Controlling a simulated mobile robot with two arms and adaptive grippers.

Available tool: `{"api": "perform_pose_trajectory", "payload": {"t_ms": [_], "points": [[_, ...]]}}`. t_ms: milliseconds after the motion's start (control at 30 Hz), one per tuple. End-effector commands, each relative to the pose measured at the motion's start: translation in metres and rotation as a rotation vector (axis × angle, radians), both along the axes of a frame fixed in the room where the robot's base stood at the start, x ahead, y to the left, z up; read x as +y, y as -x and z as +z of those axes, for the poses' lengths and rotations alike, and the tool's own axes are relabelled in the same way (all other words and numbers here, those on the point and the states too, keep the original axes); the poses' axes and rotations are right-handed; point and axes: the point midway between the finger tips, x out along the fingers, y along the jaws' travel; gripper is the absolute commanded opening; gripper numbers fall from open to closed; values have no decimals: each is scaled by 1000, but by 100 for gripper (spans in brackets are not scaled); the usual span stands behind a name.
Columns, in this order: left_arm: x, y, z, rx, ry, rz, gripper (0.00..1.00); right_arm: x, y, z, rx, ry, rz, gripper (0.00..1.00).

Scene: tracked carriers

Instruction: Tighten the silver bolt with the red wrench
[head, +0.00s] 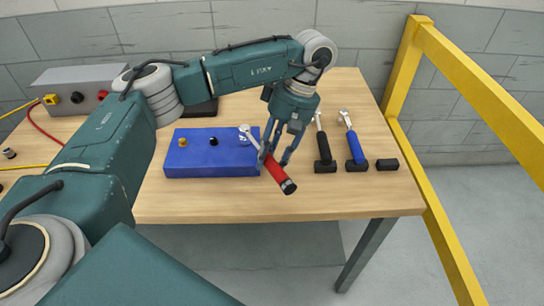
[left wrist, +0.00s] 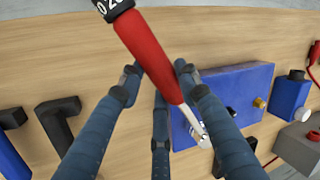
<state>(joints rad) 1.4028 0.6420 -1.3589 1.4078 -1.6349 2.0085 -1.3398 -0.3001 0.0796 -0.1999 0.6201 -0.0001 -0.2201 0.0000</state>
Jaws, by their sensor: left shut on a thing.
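My left gripper (head: 277,152) is shut on the red wrench (head: 277,172). The wrench is tilted, with its red handle toward the table's front edge and its silver head at the blue block (head: 205,170). The silver bolt (head: 245,140) is at the block's right end, just under or beside the wrench head; I cannot tell whether they touch. A brass bolt (head: 183,142) and a black bolt (head: 213,141) are further left. In the left wrist view the red handle (left wrist: 150,50) lies between my fingers, and the silver bolt is hidden or unclear. My right gripper is not in view.
Right of the block, a black-handled wrench (head: 321,148) and a blue-handled wrench (head: 355,147) stand in black holders, beside an empty black holder (head: 387,164). A grey box (head: 100,78) with cables is at the back left. A yellow rail (head: 440,190) runs along the right side.

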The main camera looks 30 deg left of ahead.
Motion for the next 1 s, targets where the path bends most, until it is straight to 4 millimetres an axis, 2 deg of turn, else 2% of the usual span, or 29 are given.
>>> {"api": "perform_pose_trajectory", "payload": {"t_ms": [600, 1000], "points": [[1, -1, 34, -2, -2, 1, 0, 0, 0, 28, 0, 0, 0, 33], [0, -1, 36, -3, -1, 1, 0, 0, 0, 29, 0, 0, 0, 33]]}}
